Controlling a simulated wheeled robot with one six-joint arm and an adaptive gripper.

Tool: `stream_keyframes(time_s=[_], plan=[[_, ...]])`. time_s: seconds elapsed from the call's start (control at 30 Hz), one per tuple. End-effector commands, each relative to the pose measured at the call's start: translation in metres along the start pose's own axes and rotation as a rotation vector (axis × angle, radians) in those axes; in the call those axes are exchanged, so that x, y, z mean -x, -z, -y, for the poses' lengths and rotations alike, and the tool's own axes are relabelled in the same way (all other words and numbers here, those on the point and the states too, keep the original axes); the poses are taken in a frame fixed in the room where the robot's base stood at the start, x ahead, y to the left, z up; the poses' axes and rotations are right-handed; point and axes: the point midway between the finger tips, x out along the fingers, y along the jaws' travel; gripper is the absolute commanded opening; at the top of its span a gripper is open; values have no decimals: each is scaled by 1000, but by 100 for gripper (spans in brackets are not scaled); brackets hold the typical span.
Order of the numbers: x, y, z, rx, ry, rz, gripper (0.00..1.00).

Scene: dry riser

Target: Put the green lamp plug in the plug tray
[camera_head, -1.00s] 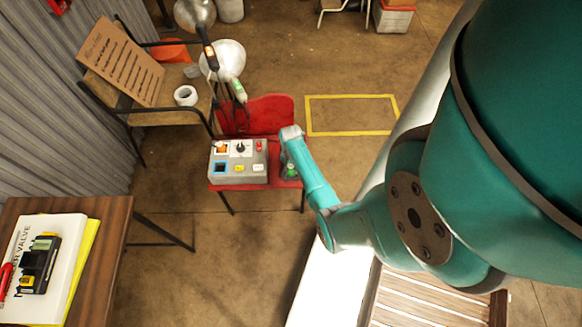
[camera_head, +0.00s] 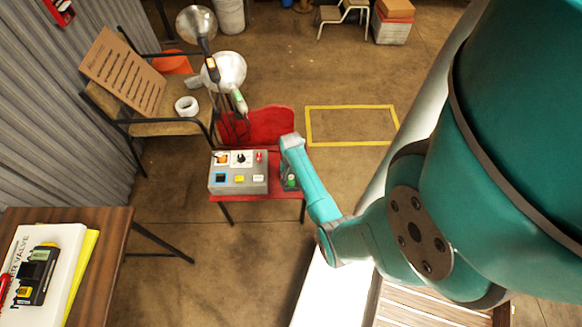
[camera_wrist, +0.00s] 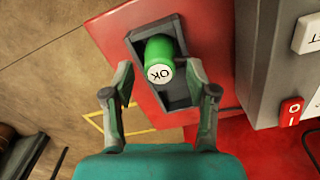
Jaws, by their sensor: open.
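The green lamp plug (camera_wrist: 158,54), with a white end face marked "OK", sits in a dark grey tray (camera_wrist: 182,97) on the red chair seat in the wrist view. The plug is inside the tray's walls and looks tilted; its lower part is hidden. My gripper (camera_wrist: 160,82) is open, with one finger on each side of the plug and tray, and nothing is held. I cannot tell whether a finger touches the plug. In the head view, a bit of green (camera_head: 291,180) shows below my wrist, beside the control box; my arm hides most of the tray.
A grey control box (camera_head: 238,187) stands on the red chair (camera_head: 272,122), close left of my gripper. Lamps with a hanging green connector (camera_head: 239,102) stand behind it. A wooden chair holds a sign (camera_head: 122,70) and a white tape roll (camera_head: 187,106). Floor inside the yellow outline (camera_head: 350,125) is clear.

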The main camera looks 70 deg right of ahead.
Motion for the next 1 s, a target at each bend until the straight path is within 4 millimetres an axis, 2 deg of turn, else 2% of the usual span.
stream_keyframes(time_s=[0.4, 0.5, 0.67, 0.77, 0.83, 1.0], plan=[[79, 0, 0, 0, 1, -2, 58], [91, 0, 0, 0, 1, -1, 58], [100, -2, 0, 5, 2, -3, 58], [94, -16, 2, 37, 14, -20, 58], [86, -33, 4, 79, 34, -48, 58], [68, -92, 7, 237, 115, -157, 58]])
